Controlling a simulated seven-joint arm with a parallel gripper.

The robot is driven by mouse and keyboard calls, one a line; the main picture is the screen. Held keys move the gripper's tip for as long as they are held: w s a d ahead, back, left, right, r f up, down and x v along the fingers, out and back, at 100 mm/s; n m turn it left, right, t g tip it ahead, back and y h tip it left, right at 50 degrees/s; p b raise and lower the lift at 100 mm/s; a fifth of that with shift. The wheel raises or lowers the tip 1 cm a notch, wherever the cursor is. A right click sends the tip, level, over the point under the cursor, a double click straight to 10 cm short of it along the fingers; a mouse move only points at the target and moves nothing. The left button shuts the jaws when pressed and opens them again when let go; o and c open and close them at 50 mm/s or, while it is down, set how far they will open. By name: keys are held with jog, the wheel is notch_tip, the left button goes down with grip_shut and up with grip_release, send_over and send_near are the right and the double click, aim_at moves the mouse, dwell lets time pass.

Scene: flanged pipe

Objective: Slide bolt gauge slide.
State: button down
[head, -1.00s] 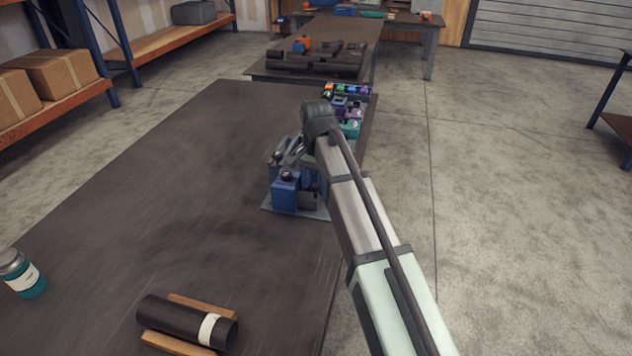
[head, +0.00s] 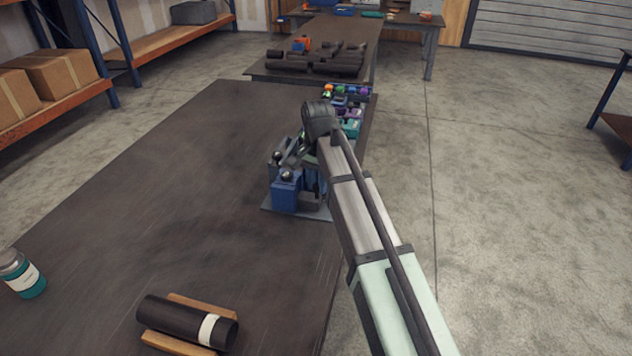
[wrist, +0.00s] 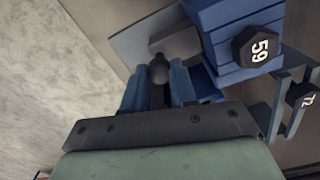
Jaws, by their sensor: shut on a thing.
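The bolt gauge (head: 285,194) stands on a grey base plate near the table's right edge in the head view. It has blue blocks with dark knobs on top. In the wrist view, a large blue block (wrist: 225,22) carries a dark hex head marked 59. My gripper (wrist: 158,84) has its two blue fingers shut on a small dark knob (wrist: 159,67) beside that block. A grey piece (wrist: 176,41), perhaps the slide, lies just beyond the knob. A second hex head (wrist: 300,95) marked 72 is at the right. My arm hides part of the gauge in the head view.
A tray of coloured parts (head: 348,91) stands behind the gauge, partly behind my arm. A black pipe (head: 180,321) rests on wooden strips at the front. A teal jar (head: 22,275) stands at the left. The table's middle left is clear.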

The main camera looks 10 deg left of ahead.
jog(key=shift+d, duration=2.15)
jog(key=c, duration=0.9)
grip_release()
jog(key=shift+r, duration=0.1)
notch_tip(320, 180, up, 14)
jog(key=shift+f, duration=0.2)
